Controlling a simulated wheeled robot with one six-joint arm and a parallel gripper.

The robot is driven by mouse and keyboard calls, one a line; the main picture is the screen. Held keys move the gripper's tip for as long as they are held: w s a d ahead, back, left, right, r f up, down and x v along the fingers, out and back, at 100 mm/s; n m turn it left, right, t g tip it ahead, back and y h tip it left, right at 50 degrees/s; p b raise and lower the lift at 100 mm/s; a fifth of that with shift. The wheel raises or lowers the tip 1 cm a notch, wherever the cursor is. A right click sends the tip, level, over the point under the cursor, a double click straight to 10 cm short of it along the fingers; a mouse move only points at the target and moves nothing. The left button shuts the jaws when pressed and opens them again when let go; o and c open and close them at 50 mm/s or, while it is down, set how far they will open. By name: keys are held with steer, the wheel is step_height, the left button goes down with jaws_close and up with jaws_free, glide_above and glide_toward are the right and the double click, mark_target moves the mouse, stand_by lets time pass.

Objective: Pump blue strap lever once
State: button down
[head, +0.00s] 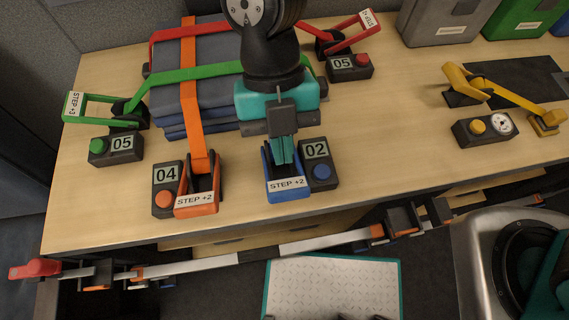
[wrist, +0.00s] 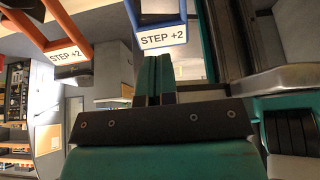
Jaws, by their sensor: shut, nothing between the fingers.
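The blue strap lever (head: 287,187) stands at the front of the bench, with a "STEP +2" label on its front bar. Beside it on the right is its dark box (head: 320,172) with a blue button and a display reading 02. My gripper (head: 284,152) is shut and empty, pointing down at the blue lever's frame, its fingertips just behind the labelled bar. In the wrist view the blue lever (wrist: 163,37) shows at the top, just beyond my fingers (wrist: 160,72). I cannot tell whether the fingers touch it. The blue strap is hidden behind my arm.
An orange lever (head: 197,196) with a 04 box stands close on the left. A green lever (head: 90,108) and a red lever (head: 352,32), both with boxes reading 05, flank the strapped grey stack (head: 212,97). A yellow lever (head: 458,82) is at right. A clamp bar runs below the bench's front edge.

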mark_target(289, 199)
steer(key=shift+x, duration=2.2)
steer(key=f+t+b, duration=0.1)
steer(key=s+f+t+b, duration=0.1)
steer(key=b, duration=0.1)
steer(key=s+f+t+y+b, duration=0.1)
steer(key=b, duration=0.1)
steer(key=shift+s+d+f+t, duration=0.2)
steer(key=shift+d+f+t, duration=0.05)
steer(key=shift+d+t, duration=0.05)
steer(key=shift+s+d+f+b, duration=0.2)
steer(key=shift+f+b, duration=0.1)
steer(key=shift+f, duration=0.2)
step_height(289, 199, up, 15)
steer(key=p, duration=0.4)
steer(key=shift+w+a+f, duration=0.2)
steer(key=shift+w+a, duration=0.05)
steer(key=shift+w, duration=0.25)
